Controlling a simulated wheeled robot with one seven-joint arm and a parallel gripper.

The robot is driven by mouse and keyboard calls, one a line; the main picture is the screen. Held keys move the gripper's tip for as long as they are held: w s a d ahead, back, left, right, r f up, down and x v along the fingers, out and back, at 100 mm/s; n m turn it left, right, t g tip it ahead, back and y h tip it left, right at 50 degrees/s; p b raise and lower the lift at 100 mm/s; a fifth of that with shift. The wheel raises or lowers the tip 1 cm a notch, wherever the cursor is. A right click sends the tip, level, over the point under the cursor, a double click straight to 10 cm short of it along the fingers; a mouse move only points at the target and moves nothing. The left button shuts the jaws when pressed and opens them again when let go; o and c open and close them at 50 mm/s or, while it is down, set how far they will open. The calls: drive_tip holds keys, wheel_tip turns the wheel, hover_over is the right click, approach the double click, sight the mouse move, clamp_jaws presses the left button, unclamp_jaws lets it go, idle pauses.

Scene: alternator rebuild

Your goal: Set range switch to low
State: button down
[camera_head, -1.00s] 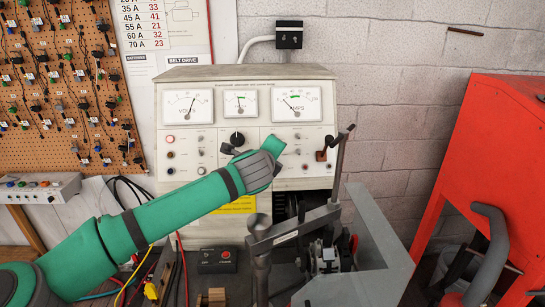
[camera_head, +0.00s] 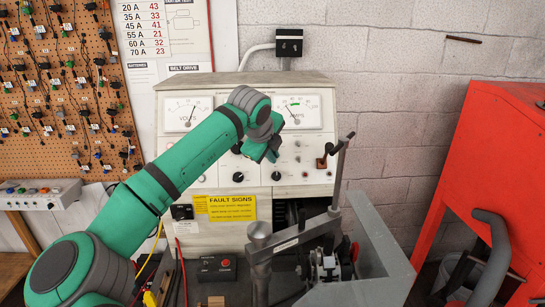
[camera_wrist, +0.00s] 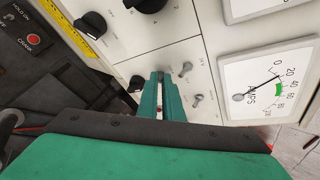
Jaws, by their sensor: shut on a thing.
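The test bench's cream panel (camera_head: 315,178) carries dials, knobs and small toggle switches. My gripper (camera_head: 273,158) is at its lower right part, below the amps meter. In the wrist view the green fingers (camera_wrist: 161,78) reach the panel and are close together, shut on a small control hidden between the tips. Two metal toggle switches, one upper (camera_wrist: 185,69) and one lower (camera_wrist: 197,100), stand free just right of the fingers. A black knob (camera_wrist: 135,84) sits just left of them. The labels are too small to read, so I cannot tell which control is the range switch.
The amps meter (camera_wrist: 266,82) is right of the fingers in the wrist view. A brown-handled lever (camera_head: 321,162) sits on the panel's right. A grey metal clamp frame (camera_head: 370,245) stands in front of the bench. A red cabinet (camera_head: 500,150) is at the right.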

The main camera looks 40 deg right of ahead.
drive_tip(key=shift+w, duration=0.1)
idle(0.3)
drive_tip(key=c, duration=2.2)
unclamp_jaws()
drive_tip(key=v, duration=1.1)
drive_tip(key=shift+w+d+f, duration=0.1)
drive_tip(key=shift+w+f, duration=0.05)
